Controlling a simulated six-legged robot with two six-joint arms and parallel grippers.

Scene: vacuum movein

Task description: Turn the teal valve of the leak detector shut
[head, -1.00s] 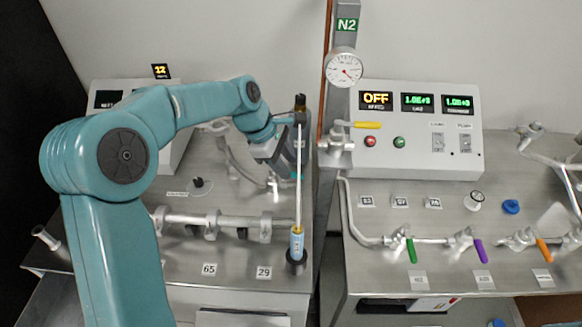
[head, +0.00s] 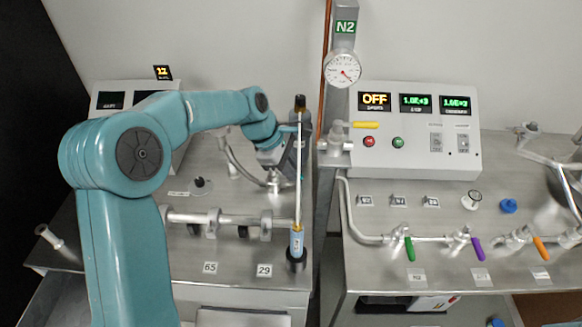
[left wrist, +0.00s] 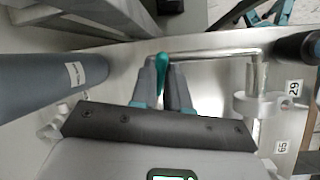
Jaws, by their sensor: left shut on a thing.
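The teal valve handle (left wrist: 162,62) shows in the left wrist view between the tips of my left gripper (left wrist: 162,75), which is shut on it. The handle is at the end of a thin metal pipe (left wrist: 215,53). In the head view my left gripper (head: 277,164) is at the back of the left bench, behind the upright rod. Its fingertips and most of the handle are hidden there. My right gripper is not in view.
An upright rod with a blue-and-yellow lower part (head: 297,240) stands close to my left gripper. A grey post with a gauge (head: 342,69) stands right of it. Horizontal pipework (head: 228,221) runs in front. Green (head: 410,249), purple (head: 478,248) and orange (head: 541,246) handles sit on the right bench.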

